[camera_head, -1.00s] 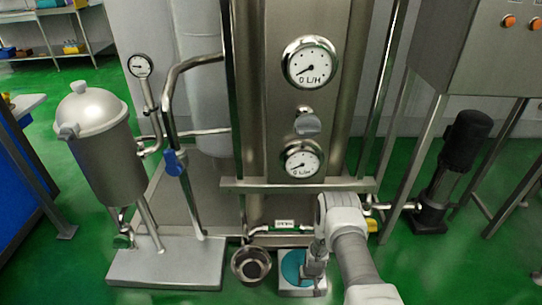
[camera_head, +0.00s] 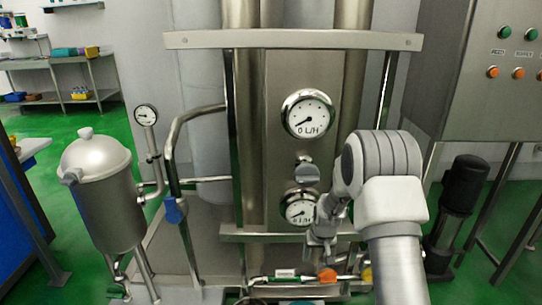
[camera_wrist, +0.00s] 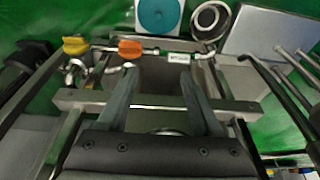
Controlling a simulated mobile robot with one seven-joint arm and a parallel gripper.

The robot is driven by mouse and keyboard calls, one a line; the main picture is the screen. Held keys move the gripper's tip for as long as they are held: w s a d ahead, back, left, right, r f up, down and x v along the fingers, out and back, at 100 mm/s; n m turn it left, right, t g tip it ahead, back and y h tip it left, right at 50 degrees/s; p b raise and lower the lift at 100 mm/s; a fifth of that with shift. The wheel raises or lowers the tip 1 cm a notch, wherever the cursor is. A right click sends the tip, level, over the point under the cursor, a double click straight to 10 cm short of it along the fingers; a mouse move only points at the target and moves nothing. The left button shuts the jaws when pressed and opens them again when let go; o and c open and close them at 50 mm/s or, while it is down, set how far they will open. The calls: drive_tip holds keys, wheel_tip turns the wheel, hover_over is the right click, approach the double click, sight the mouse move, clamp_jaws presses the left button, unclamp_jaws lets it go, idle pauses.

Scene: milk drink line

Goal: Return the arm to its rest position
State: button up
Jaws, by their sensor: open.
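My grey and white arm reaches up from the lower right of the head view and bends down at the wrist. My gripper (camera_head: 320,248) hangs in front of the steel machine, below the lower round gauge (camera_head: 300,208). In the wrist view its two fingers (camera_wrist: 157,75) are spread apart with nothing between them. An orange valve handle (camera_head: 327,276) sits on the low pipe just below the gripper in the head view. It also shows beyond the fingertips in the wrist view (camera_wrist: 130,47), apart from them.
A horizontal steel bar (camera_head: 260,234) runs behind the gripper. A yellow handle (camera_head: 367,273) is to its right. A teal disc on a white base (camera_wrist: 158,15) and a steel bowl (camera_wrist: 210,20) are on the floor side. A steel vessel (camera_head: 103,205) stands left, a control cabinet (camera_head: 480,90) right.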

drive_tip(key=s+r+t, duration=0.1)
drive_tip(key=s+r, duration=0.5)
drive_tip(key=r, duration=0.6)
drive_tip(key=s+r, duration=0.5)
drive_tip(key=r, duration=0.7)
drive_tip(key=s+r+t+p, duration=0.1)
drive_tip(key=s+r, duration=0.4)
drive_tip(key=s, duration=0.7)
drive_tip(key=s+r+t, duration=0.1)
drive_tip(key=s+r, duration=0.4)
drive_tip(key=s, duration=0.6)
wheel_tip(320, 180, up, 22)
drive_tip(key=p, duration=2.2)
drive_tip(key=shift+w, duration=0.15)
drive_tip(key=shift+f, duration=0.15)
